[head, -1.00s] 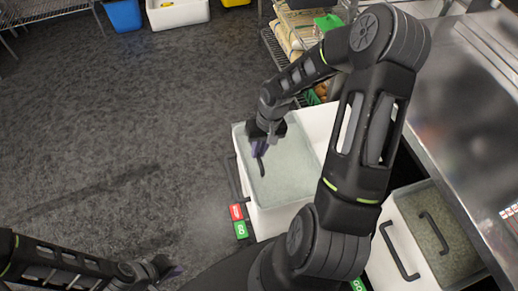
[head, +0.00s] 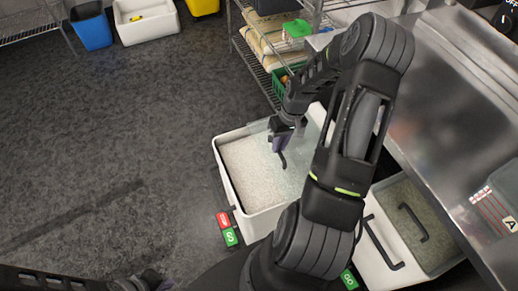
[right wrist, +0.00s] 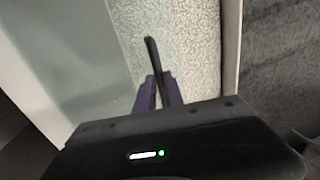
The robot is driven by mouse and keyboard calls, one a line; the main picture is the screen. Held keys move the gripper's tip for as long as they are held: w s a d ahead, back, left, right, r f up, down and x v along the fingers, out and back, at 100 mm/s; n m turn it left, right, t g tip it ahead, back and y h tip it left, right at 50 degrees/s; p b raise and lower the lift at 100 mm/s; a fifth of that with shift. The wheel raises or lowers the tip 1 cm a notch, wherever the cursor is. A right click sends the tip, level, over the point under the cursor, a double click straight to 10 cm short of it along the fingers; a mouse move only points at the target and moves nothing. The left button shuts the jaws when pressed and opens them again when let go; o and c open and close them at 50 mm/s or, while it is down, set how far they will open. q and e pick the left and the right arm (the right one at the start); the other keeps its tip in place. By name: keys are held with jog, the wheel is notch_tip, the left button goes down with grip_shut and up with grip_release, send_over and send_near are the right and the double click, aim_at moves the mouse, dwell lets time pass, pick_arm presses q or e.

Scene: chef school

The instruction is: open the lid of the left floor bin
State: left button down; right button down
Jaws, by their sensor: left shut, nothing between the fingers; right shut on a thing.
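The left floor bin (head: 229,184) is a white box, with pale grain (head: 246,163) bare over its left part. Its translucent lid (head: 299,166) covers the right part, partly hidden behind my right arm. My right gripper (head: 281,146) is shut on the lid's dark handle (head: 284,162). In the right wrist view the fingers (right wrist: 160,88) pinch the handle (right wrist: 151,55), with grain behind it and a grey translucent panel (right wrist: 75,45) at left. My left gripper (head: 160,283) is shut and empty at the bottom edge of the head view, away from the bin.
A second white bin (head: 376,262) with a closed lid and dark handles stands at right under the steel counter (head: 440,110). Red (head: 223,220) and green (head: 230,237) tags are by the left bin. A wire shelf (head: 262,72) stands behind.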

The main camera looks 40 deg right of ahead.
aim_at(292, 150)
jog(key=d, duration=0.1)
jog(key=s+d, duration=0.1)
jog(key=d, duration=0.2)
jog(key=shift+s+d, duration=0.3)
jog(key=shift+d, duration=0.05)
jog(key=c, duration=1.5)
grip_release()
jog(key=shift+o, duration=0.2)
jog(key=shift+r, duration=0.1)
notch_tip(292, 150, up, 8)
jog(key=d, duration=0.1)
jog(key=shift+s+d+f+b, duration=0.2)
jog(key=shift+s+f+b, duration=0.05)
jog(key=shift+b, duration=0.05)
jog(key=shift+f, duration=0.1)
